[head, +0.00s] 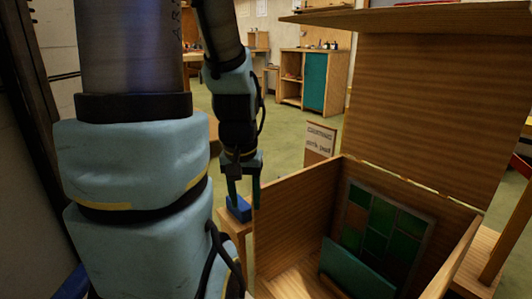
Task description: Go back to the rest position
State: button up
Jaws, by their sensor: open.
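My gripper (243,190) hangs fingers down from my arm, left of centre in the head view. Its two fingers are apart. A small blue object (240,208) shows at the fingertips, above a wooden surface; I cannot tell if the fingers touch it. Right of the gripper is an open wooden crate (292,200). Inside it a leaded panel (385,225) with green and brown panes leans against the back wall. A teal board (350,268) stands tilted in front of the panel and hides its lower part.
The crate's raised lid (425,105) stands tall at the right. A sign (320,142) is behind the crate. A cabinet with a teal door (314,82) stands at the back. Green floor (285,125) lies open between. A red-topped item (522,168) is at the right edge.

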notch_tip(320, 180, up, 28)
jog(key=p, duration=2.7)
jog(key=shift+r, duration=0.1)
dwell(0.5)
